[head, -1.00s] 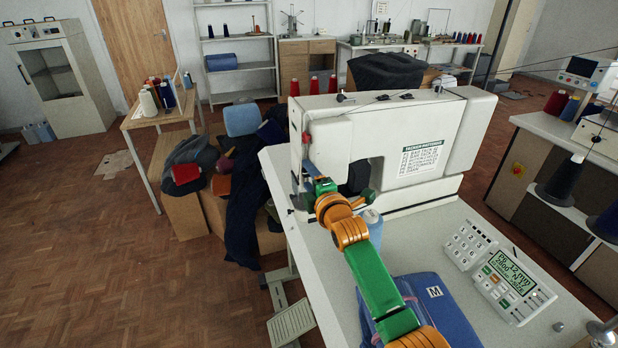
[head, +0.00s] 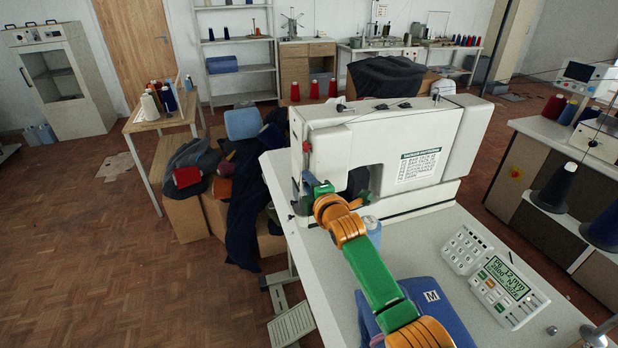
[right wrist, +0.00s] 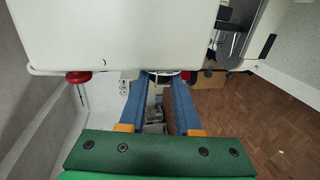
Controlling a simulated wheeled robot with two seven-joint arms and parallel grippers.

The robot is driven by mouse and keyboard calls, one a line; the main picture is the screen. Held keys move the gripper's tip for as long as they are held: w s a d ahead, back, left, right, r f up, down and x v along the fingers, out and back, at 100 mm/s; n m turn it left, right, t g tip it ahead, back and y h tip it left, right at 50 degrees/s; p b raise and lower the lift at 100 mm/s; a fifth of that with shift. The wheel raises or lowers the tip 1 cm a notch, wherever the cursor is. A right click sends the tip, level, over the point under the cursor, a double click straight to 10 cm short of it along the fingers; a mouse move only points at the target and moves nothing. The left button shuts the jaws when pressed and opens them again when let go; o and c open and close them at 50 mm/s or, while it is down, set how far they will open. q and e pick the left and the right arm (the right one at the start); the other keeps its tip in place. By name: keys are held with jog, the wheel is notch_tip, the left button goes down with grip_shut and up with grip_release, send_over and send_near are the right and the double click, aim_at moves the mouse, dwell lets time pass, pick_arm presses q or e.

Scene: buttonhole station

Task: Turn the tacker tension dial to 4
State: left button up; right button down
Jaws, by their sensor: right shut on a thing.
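The white tacker (head: 385,135) stands on the pale table, with a printed pattern chart on its front. My right gripper (head: 306,182) is at the left end of the tacker's head, below its upper housing. In the right wrist view its two blue fingers (right wrist: 163,78) reach up to the underside of the white housing (right wrist: 130,35). They are shut on a small part there, which I take to be the tension dial; only a dark and white edge shows between the tips. Its numbers and pointer cannot be read. My left gripper is not in view.
A control panel (head: 492,275) with keypad and display sits at the table's right. Folded blue cloth (head: 440,312) marked M lies under my right arm. A light blue thread cone (head: 373,231) stands beside my forearm. A red knob (right wrist: 78,77) is left of the fingers.

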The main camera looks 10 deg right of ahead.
jog(key=c, duration=0.6)
grip_release()
jog(key=v, duration=0.7)
jog(key=shift+r, duration=0.2)
